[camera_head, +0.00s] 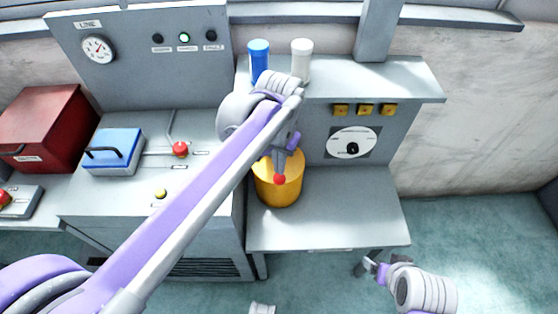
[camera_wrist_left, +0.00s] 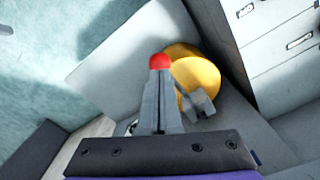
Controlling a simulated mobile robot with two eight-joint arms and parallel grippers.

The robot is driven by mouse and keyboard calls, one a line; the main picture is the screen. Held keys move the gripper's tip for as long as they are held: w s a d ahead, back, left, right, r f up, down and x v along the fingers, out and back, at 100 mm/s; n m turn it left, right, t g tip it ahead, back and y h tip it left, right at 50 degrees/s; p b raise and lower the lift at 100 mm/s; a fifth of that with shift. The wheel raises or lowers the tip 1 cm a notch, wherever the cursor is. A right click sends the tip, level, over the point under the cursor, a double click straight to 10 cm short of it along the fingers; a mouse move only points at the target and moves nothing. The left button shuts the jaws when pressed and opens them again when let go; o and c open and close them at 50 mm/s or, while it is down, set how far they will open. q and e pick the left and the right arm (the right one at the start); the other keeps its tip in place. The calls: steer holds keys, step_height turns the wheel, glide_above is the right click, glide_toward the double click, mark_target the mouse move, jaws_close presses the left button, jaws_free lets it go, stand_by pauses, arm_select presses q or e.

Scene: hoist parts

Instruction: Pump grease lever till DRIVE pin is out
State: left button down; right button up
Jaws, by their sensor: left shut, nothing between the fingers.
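The grease pump is a yellow cylinder (camera_head: 285,192) on the grey bench; it also shows in the left wrist view (camera_wrist_left: 201,72). Its lever ends in a red ball knob (camera_head: 280,179), seen just beyond my fingertips in the wrist view (camera_wrist_left: 160,62). My left gripper (camera_head: 281,170) is shut and empty, pointing down at the knob; whether it touches the knob I cannot tell. The lever's shaft is mostly hidden. Several small yellow blocks (camera_head: 364,110) sit under the shelf; their labels are unreadable, so I cannot tell the DRIVE pin. My right gripper (camera_head: 367,267) is low, beyond the bench's front edge.
A dial plate (camera_head: 353,144) is on the panel behind the bench (camera_head: 345,210). A blue canister (camera_head: 258,60) and a white one (camera_head: 302,60) stand on the shelf. Left are a console with a red knob (camera_head: 180,149), a blue box (camera_head: 112,153) and a red box (camera_head: 45,130). The bench's right side is clear.

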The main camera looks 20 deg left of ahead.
mark_target(279, 180)
arm_select(q)
steer(key=shift+f, duration=0.15)
steer(key=shift+w+a+f+b, duration=0.1)
steer(key=shift+w+f+b, duration=0.1)
steer(key=shift+f+b, duration=1.45)
steer(key=shift+w+f+b, duration=0.2)
steer(key=shift+f+b, duration=0.6)
steer(key=shift+f, duration=1.55)
steer(key=shift+r, duration=0.1)
steer(key=shift+s+r+p, duration=0.2)
steer(key=shift+r+p, duration=1.35)
steer(key=shift+r, duration=0.5)
steer(key=shift+s+r+p, duration=0.15)
steer(key=shift+r+p, duration=1.4)
steer(key=shift+r, duration=0.5)
steer(key=shift+f, duration=0.1)
